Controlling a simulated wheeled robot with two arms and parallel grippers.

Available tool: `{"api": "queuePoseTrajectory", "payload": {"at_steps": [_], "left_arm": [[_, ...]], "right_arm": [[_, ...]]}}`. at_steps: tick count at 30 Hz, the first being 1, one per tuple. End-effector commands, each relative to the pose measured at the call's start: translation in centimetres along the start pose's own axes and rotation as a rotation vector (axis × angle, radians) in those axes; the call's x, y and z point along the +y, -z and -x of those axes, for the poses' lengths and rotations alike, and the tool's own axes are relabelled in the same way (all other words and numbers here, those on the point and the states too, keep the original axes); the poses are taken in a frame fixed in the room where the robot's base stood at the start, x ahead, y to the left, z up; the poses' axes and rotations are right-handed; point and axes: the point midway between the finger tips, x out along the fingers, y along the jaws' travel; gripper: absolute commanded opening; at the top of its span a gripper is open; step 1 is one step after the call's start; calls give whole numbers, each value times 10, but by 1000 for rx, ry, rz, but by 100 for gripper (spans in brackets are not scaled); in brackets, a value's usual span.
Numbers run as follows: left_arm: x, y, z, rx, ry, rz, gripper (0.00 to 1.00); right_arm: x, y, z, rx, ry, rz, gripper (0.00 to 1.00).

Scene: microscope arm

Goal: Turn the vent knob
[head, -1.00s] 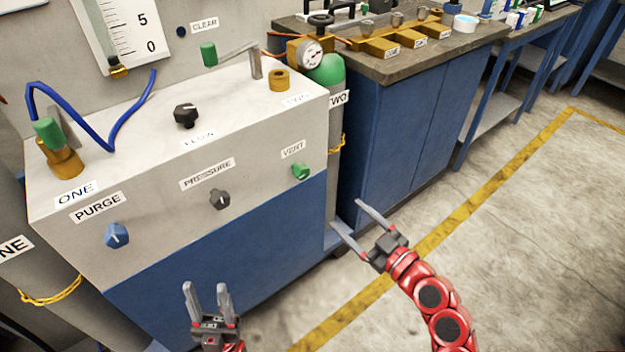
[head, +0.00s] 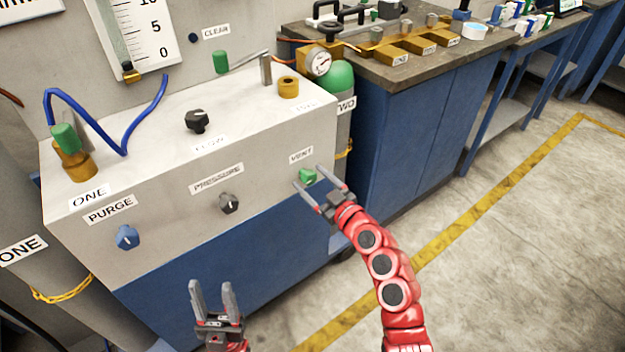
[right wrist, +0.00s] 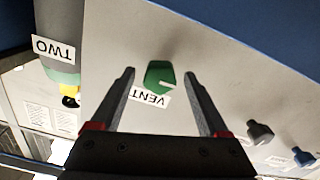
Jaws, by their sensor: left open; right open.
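The green vent knob (head: 307,176) sits on the front face of the grey panel, just below its VENT label (head: 301,155). My right gripper (head: 308,177) is open in front of the knob, with a finger on either side of it in the head view. In the right wrist view the knob (right wrist: 160,76) lies between and a little beyond the open fingertips (right wrist: 158,75), with a white mark on it. I cannot tell whether the fingers touch it. My left gripper (head: 212,287) is open and empty, low in front of the blue lower panel.
The black pressure knob (head: 229,203) and blue purge knob (head: 127,237) are on the same face. The green cylinder (head: 340,76) marked TWO stands beside the panel's right end. A blue cabinet (head: 415,120) is to the right. The floor in front is clear.

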Motion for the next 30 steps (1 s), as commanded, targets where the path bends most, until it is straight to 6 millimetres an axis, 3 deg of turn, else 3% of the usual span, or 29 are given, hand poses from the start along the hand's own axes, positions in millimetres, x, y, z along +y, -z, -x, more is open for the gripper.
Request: {"api": "queuePoseTrajectory", "payload": {"at_steps": [7, 20, 30], "left_arm": [[0, 0, 0, 0, 0, 0, 50], [0, 0, 0, 0, 0, 0, 50], [0, 0, 2, 0, 0, 0, 50]], "right_arm": [[0, 0, -1, 0, 0, 1, 78], [0, 0, 0, 0, 0, 0, 1], [0, 0, 0, 2, -1, -35, 0]]}}
